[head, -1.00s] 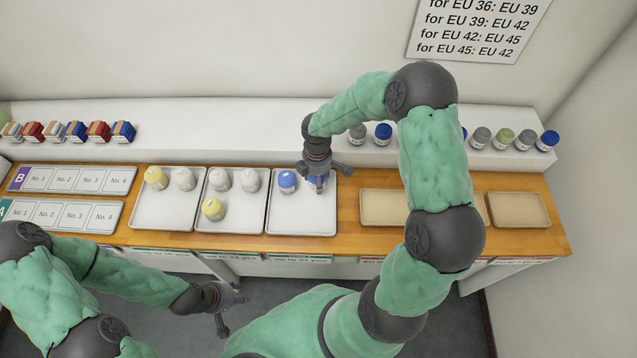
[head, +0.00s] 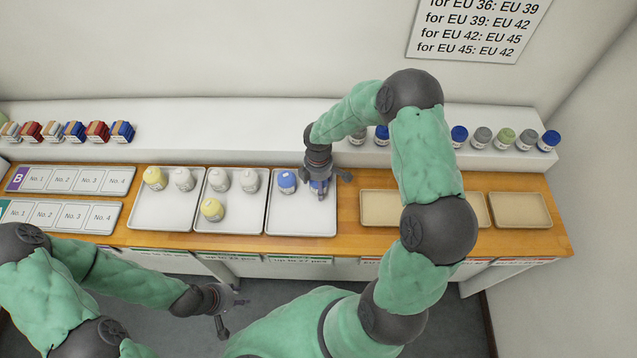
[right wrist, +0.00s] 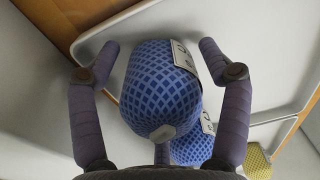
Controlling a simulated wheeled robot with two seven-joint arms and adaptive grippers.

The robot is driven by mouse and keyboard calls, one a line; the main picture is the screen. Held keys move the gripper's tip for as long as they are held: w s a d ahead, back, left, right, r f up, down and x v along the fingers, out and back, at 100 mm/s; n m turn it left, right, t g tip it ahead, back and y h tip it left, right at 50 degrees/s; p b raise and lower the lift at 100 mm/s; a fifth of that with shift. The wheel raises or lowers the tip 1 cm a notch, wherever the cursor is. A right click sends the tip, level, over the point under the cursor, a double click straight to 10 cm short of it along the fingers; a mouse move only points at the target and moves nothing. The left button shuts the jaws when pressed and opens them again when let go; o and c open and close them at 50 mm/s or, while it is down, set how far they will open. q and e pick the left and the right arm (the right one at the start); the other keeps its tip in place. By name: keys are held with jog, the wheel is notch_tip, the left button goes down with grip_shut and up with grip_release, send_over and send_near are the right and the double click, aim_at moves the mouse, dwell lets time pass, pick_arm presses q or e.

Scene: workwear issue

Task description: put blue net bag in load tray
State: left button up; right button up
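A blue net bag (right wrist: 160,85) with a white label stands between the spread fingers of my right gripper (right wrist: 160,52) in the right wrist view, with small gaps on both sides. In the head view this bag (head: 318,188) is partly hidden under my right gripper (head: 322,187), over the right-hand pale grey tray (head: 300,222). A second blue net bag (head: 286,181) stands just left of it in that tray; it also shows in the right wrist view (right wrist: 192,148). My left gripper (head: 230,310) is open and empty, low in front of the counter.
The middle grey tray (head: 237,240) holds two white bags and a yellow one (head: 212,209). The left grey tray (head: 165,215) holds a yellow and a white bag. Tan trays (head: 520,210) to the right look empty. Several jars (head: 503,138) and small boxes (head: 75,131) line the back shelf.

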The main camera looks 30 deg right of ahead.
jog(key=shift+r, duration=0.1)
jog(key=shift+r, duration=0.25)
notch_tip(320, 180, up, 12)
jog(key=shift+w+f+p, duration=0.15)
jog(key=shift+p, duration=0.8)
